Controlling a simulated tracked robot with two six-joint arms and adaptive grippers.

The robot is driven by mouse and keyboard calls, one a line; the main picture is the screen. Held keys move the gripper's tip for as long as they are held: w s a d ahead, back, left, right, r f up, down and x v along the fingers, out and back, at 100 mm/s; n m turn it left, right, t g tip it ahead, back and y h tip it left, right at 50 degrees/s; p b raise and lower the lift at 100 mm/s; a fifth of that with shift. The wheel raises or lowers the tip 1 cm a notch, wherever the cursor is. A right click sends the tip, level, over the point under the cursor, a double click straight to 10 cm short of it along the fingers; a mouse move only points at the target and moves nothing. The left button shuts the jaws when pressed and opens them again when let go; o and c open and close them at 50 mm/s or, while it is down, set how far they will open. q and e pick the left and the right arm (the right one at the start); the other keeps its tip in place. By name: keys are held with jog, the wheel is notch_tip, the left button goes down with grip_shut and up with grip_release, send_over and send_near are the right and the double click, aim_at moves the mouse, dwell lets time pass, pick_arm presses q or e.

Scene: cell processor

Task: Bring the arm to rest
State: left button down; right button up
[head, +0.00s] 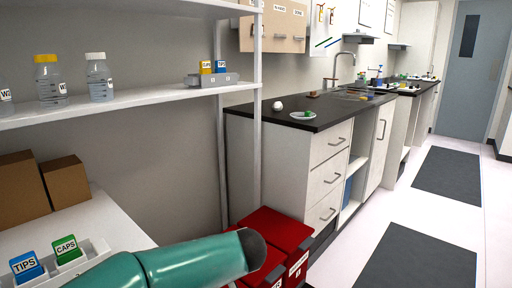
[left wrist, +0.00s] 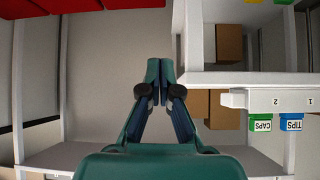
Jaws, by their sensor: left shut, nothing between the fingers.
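My left gripper (left wrist: 160,80) shows in the left wrist view with its two green fingers together and nothing between them. It points into open space in front of white shelving and touches nothing that I can see. In the head view, a green link of my own arm crosses the bottom. I cannot make out the gripper fingers there. My right gripper is in neither view.
A rack (head: 70,272) with a blue TIPS box (head: 27,266) and a green CAPS box (head: 67,250) is beside my arm. Red bins (head: 278,232) stand just beyond it. A shelf (head: 150,97) holds bottles. Floor at right is open.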

pick_arm(q)
jog(key=s+d+f+m+g+h, duration=0.1)
jog(key=s+f+m+g+h, duration=0.3)
jog(key=f, duration=0.8)
jog(key=s+f+m+g+h, duration=0.2)
jog(key=s+f, duration=0.4)
jog(key=f, duration=0.7)
jog(key=s+f+h, duration=0.5)
jog(key=s+f, duration=0.8)
jog(key=s, duration=0.5)
notch_tip(320, 180, up, 31)
jog(key=w+p, duration=0.1)
jog(key=p, duration=3)
jog(key=shift+f, duration=0.15)
